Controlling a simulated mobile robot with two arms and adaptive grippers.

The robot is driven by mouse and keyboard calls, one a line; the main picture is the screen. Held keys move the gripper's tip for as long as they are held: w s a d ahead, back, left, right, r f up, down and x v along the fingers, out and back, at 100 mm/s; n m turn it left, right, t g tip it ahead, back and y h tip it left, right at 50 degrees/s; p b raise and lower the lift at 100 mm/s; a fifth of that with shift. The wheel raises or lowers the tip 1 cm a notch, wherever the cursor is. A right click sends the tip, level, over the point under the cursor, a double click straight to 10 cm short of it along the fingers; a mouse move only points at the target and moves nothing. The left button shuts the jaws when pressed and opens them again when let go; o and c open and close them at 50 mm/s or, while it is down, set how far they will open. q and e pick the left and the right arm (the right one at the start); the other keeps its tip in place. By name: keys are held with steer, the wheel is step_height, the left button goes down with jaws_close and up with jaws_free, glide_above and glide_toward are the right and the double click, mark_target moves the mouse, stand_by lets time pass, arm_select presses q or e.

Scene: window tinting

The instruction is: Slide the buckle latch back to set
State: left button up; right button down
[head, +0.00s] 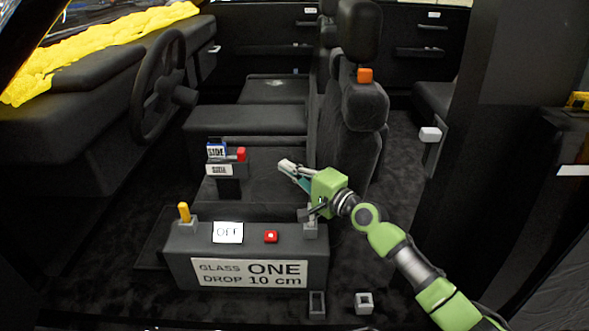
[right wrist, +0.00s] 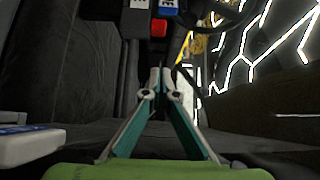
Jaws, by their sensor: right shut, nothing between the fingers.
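My right gripper (head: 284,165) is shut and empty. It points left over the seat, a short way right of a small dark post (head: 229,187). The post carries a white label, a blue-and-white label and a red block (head: 241,154). The red block also shows in the right wrist view (right wrist: 158,27), just ahead of the closed fingertips (right wrist: 160,75) and apart from them. I cannot tell for sure whether this block is the buckle latch. My left gripper is not in view.
A grey box (head: 178,268) marked "GLASS DROP ONE 10 cm" stands in front, with a yellow lever (head: 184,212), an OFF card (head: 228,232) and a red button (head: 271,237). The upright seat back (head: 350,140) is just behind my gripper. A steering wheel (head: 160,85) is at left.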

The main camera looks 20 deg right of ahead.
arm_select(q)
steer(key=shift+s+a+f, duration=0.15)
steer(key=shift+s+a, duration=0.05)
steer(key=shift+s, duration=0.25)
arm_select(e)
steer(key=shift+v, duration=1.05)
